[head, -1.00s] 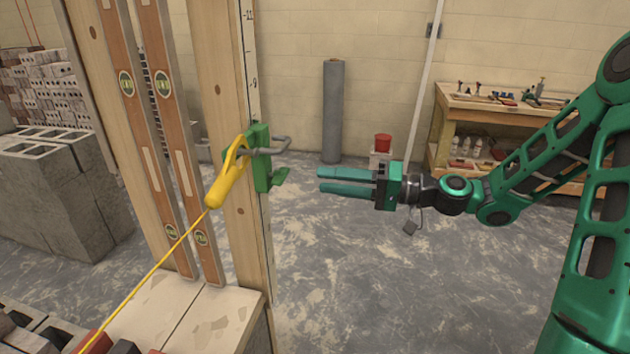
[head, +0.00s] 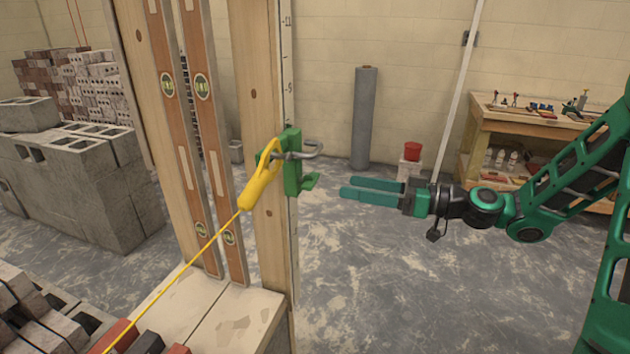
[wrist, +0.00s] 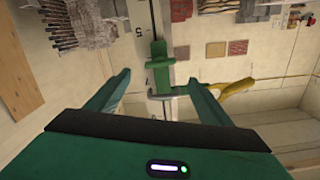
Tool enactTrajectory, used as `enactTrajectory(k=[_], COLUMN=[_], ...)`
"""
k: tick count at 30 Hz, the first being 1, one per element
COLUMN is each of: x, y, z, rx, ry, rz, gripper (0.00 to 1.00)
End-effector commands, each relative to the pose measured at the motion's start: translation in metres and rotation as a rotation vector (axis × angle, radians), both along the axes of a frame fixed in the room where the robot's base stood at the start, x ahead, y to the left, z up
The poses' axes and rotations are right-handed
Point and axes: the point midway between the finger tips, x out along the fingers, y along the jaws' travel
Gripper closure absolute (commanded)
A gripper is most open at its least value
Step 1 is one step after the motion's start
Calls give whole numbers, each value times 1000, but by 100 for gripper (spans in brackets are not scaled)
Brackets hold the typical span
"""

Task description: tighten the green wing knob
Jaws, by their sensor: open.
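The green wing knob (head: 310,182) sticks out to the right, low on a green clamp (head: 292,165) on the upright wooden post. A grey metal hook (head: 305,150) juts out above it. In the head view my gripper (head: 346,187) is open and empty, its fingers pointing left at the knob from a short gap to the right. In the wrist view the open gripper (wrist: 160,80) has the clamp (wrist: 160,76) between its fingertips in the picture. What looks like the knob (wrist: 158,48) shows just above there. I cannot tell the exact depth.
A yellow line holder (head: 262,182) hangs at the clamp, its taut yellow string (head: 180,275) running down left. Concrete blocks (head: 90,190) stand left, a workbench (head: 540,125) back right.

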Motion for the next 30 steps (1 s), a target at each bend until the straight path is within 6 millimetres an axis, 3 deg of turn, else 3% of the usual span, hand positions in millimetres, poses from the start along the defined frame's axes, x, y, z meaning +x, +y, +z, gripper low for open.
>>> enactTrajectory(k=[6, 13, 30], x=[2, 5, 35], y=[4, 14, 96], z=[1, 1, 1], rx=[-86, -105, -103], ry=[-245, -299, -295], rz=[5, 9, 8], gripper=[27, 27, 27])
